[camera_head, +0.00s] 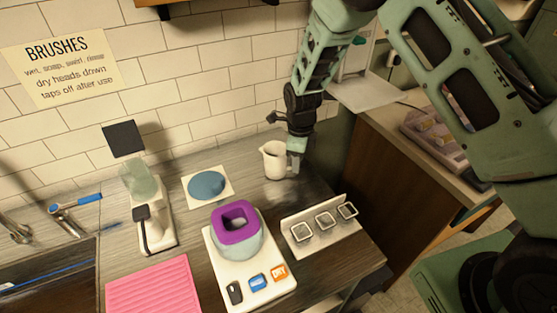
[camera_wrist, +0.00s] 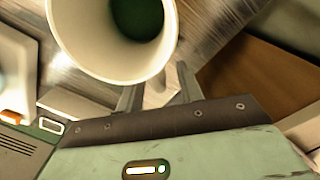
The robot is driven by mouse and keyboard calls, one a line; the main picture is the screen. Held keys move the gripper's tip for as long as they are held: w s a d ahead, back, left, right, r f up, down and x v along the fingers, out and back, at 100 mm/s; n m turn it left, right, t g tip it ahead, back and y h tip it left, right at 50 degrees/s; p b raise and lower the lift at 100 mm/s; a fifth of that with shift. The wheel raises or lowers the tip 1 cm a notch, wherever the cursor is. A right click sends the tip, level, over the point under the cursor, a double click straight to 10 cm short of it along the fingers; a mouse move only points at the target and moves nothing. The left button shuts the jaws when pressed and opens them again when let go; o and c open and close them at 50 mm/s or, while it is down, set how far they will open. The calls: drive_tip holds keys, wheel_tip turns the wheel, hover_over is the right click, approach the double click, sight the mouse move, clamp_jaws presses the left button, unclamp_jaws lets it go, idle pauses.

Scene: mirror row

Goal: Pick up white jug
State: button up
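The white jug (camera_head: 273,162) stands upright on the grey counter near the wall. In the wrist view the jug (camera_wrist: 75,40) fills the upper left, its mouth facing the camera, dark green inside. My gripper (camera_head: 294,160) is at the jug's right side in the head view, pointing down. In the wrist view my gripper (camera_wrist: 158,85) has its two fingers apart, with a pale part that looks like the jug's handle between them. I see no clear contact of the fingers with it. The handle is largely hidden in the head view.
A blue disc on a white square (camera_head: 207,185) lies left of the jug. A white rack with square frames (camera_head: 320,227) is in front. A white panel bears a purple-topped pot (camera_head: 236,222). A pink mat (camera_head: 152,288) and soap dispenser (camera_head: 150,210) are further left.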

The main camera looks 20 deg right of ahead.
clamp_jaws()
drive_tip(key=shift+r, duration=0.1)
idle(0.4)
drive_tip(key=shift+r+b, duration=1.3)
drive_tip(key=shift+r, duration=3.55)
